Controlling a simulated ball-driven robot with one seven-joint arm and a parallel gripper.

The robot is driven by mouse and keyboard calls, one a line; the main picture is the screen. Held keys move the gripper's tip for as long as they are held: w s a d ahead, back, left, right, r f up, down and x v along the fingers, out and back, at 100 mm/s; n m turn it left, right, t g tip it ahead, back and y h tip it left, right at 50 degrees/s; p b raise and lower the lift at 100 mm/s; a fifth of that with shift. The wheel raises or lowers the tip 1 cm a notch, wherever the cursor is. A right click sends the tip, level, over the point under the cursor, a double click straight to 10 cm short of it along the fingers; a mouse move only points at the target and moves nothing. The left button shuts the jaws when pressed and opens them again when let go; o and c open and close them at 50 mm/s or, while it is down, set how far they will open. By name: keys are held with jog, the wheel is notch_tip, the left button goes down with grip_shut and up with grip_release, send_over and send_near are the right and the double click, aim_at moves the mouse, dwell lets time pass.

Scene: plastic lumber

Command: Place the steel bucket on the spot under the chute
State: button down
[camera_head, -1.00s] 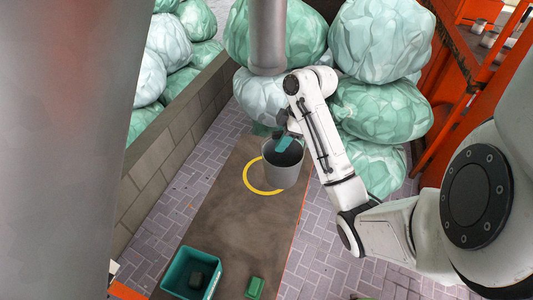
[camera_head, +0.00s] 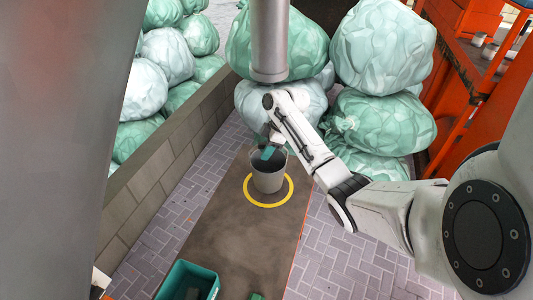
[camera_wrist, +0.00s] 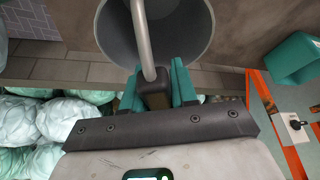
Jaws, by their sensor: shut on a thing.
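The grey steel bucket (camera_head: 268,176) is upright within the yellow ring (camera_head: 249,200) on the brown board, below the grey chute pipe (camera_head: 269,45). Whether its base touches the board I cannot tell. My gripper (camera_head: 267,153) is at the bucket's top. In the wrist view my gripper (camera_wrist: 157,88) has its green fingers shut on the bucket's handle, with the open bucket (camera_wrist: 112,38) just beyond.
A green bin (camera_head: 176,272) stands at the board's near end, with a small green item beside it. Big green bags (camera_head: 382,118) are piled behind and right of the board. A block wall (camera_head: 150,170) runs along the left. The middle of the board (camera_head: 225,240) is bare.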

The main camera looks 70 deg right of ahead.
jog(key=shift+f, duration=0.9)
jog(key=shift+f, duration=0.15)
jog(key=c, duration=0.9)
grip_release()
jog(key=v, duration=0.5)
jog(key=s+d+b, duration=0.1)
jog(key=s, duration=0.2)
jog(key=s+d+b, duration=0.1)
jog(key=s+d, duration=0.1)
jog(key=s, duration=0.2)
jog(key=s+d+b, duration=0.1)
jog(key=s+d, duration=0.1)
jog(key=s, duration=0.1)
jog(key=shift+s+d+b, duration=0.2)
jog(key=shift+s+b, duration=0.15)
jog(key=shift+s, duration=0.05)
